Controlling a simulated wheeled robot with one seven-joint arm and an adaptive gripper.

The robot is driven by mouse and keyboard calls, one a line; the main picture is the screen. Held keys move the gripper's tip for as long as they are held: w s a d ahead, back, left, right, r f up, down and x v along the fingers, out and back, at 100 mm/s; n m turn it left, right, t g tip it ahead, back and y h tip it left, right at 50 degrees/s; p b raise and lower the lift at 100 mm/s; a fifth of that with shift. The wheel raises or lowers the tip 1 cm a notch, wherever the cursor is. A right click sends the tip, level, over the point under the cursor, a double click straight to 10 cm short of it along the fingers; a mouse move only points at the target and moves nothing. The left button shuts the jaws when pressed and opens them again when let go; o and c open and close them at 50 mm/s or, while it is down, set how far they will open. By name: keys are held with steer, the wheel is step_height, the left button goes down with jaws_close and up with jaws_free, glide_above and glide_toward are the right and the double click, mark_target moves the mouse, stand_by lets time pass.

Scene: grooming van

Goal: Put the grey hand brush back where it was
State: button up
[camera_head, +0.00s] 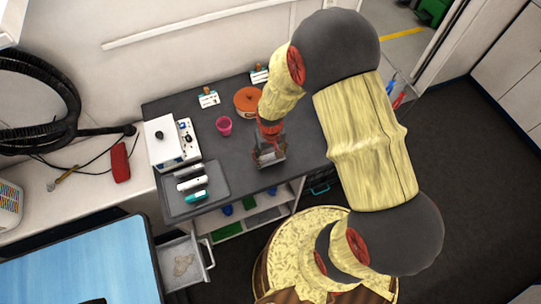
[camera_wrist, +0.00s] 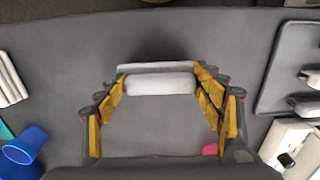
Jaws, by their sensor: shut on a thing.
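My gripper (camera_head: 270,156) is over the dark grey worktop (camera_head: 239,151), to the right of the grey tray (camera_head: 217,177). In the wrist view its two yellow-padded fingers (camera_wrist: 160,88) are shut on the ends of a pale grey bar-shaped thing, which I take for the grey hand brush (camera_wrist: 160,83). The brush lies crosswise between the fingertips. I cannot tell whether it touches the worktop. The tray shows at the right edge of the wrist view (camera_wrist: 268,88) and holds several white and teal handled items.
A white boxed device (camera_head: 172,143) stands behind the tray. A pink cup (camera_head: 224,125) and an orange bowl (camera_head: 246,103) stand behind my gripper. A blue cup (camera_wrist: 25,147) and white rolls (camera_wrist: 10,78) are at the wrist view's left. An open drawer (camera_head: 186,261) is below the tray.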

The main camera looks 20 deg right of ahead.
steer(key=shift+f, duration=0.1)
steer(key=o, duration=1.3)
steer(key=shift+o, duration=0.8)
step_height(320, 180, up, 12)
steer(key=r+p, duration=0.1)
step_height(320, 180, up, 15)
steer(key=t, duration=0.3)
glide_above(270, 156)
steer(key=s, duration=0.3)
steer(key=s+r+t, duration=0.2)
steer(key=s+r, duration=0.9)
steer(key=r, duration=0.1)
steer(key=shift+t, duration=0.3)
steer(key=shift+d, duration=0.1)
